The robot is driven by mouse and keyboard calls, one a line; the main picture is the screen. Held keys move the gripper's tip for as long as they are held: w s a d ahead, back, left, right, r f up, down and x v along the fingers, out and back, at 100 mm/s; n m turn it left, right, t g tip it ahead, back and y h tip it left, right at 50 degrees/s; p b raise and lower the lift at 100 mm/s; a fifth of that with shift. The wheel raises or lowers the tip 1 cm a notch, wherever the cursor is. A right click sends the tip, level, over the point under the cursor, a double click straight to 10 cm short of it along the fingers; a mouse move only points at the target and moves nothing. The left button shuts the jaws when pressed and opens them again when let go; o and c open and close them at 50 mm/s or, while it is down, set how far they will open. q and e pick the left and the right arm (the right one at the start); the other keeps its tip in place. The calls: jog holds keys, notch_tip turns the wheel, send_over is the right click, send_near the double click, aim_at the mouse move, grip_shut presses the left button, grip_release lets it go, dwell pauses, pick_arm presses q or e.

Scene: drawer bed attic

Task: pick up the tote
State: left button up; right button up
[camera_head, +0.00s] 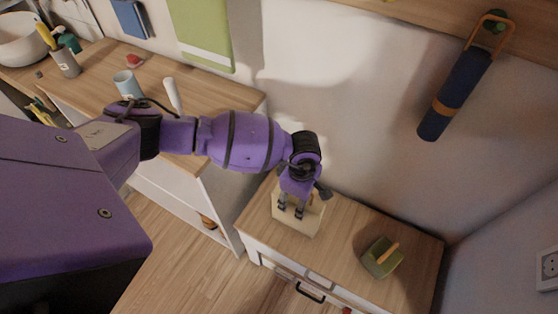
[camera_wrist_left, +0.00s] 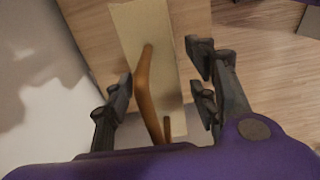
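A cream tote (camera_head: 312,222) stands on the small wooden-topped cabinet, partly hidden by my left gripper (camera_head: 291,209). In the left wrist view the tote (camera_wrist_left: 147,22) shows as a pale, narrow body with a brown arched handle (camera_wrist_left: 144,75). The handle lies between the fingers, with clear gaps on both sides. My right gripper is in neither view.
A green box-like object with a tan handle (camera_head: 381,258) sits on the same cabinet top (camera_head: 345,225), right of the tote. A wall stands behind. A taller desk (camera_head: 95,72) with a mug (camera_head: 128,84) is to the left. A blue rolled item (camera_head: 455,95) hangs on the wall.

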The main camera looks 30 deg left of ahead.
pick_arm(q)
jog(key=shift+w+r, duration=0.15)
grip_shut()
